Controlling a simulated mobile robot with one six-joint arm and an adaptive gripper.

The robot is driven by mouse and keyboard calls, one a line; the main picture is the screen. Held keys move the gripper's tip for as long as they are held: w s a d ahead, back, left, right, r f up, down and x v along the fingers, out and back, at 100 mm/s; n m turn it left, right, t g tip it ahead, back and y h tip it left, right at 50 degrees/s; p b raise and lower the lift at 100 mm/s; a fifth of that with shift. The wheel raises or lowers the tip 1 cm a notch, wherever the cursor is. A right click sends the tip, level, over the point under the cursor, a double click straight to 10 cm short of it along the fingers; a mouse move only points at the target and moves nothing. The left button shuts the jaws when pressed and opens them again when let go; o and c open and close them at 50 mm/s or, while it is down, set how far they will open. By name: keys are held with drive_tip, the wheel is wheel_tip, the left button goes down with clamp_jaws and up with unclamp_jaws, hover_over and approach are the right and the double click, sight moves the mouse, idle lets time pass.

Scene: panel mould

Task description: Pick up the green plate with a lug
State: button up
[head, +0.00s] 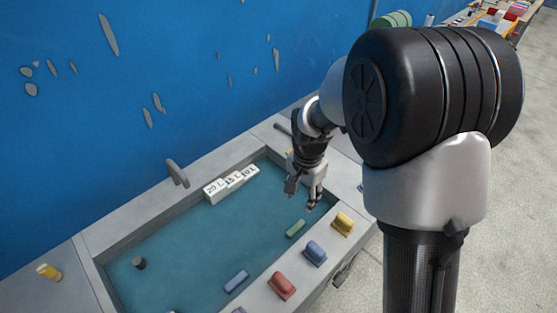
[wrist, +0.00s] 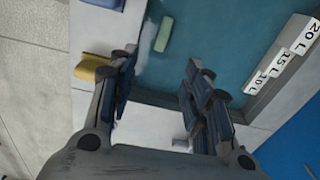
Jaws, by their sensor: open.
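The green plate (head: 295,228) lies on the blue-green floor of the mould, near its right wall. It also shows in the wrist view (wrist: 163,36), near the top, beyond my fingertips. Its lug is too small to make out. My gripper (head: 302,198) hangs over the right part of the mould, behind the green plate and apart from it. In the wrist view my gripper (wrist: 160,84) has its two fingers wide apart with nothing between them.
Yellow (head: 343,223), blue (head: 315,252) and red (head: 282,286) blocks stand on the mould's right rim, close to the green plate. A blue bar (head: 236,281) and a dark cylinder (head: 138,263) are on the mould floor. White number blocks (head: 231,184) line the back wall.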

drive_tip(key=b, duration=0.3)
hover_over(295, 228)
drive_tip(key=shift+m, duration=0.4)
wheel_tip(295, 228, down, 15)
drive_tip(key=shift+f, duration=0.1)
wheel_tip(295, 228, down, 6)
drive_tip(key=shift+r+b, duration=0.1)
drive_tip(key=shift+b, duration=0.85)
clamp_jaws()
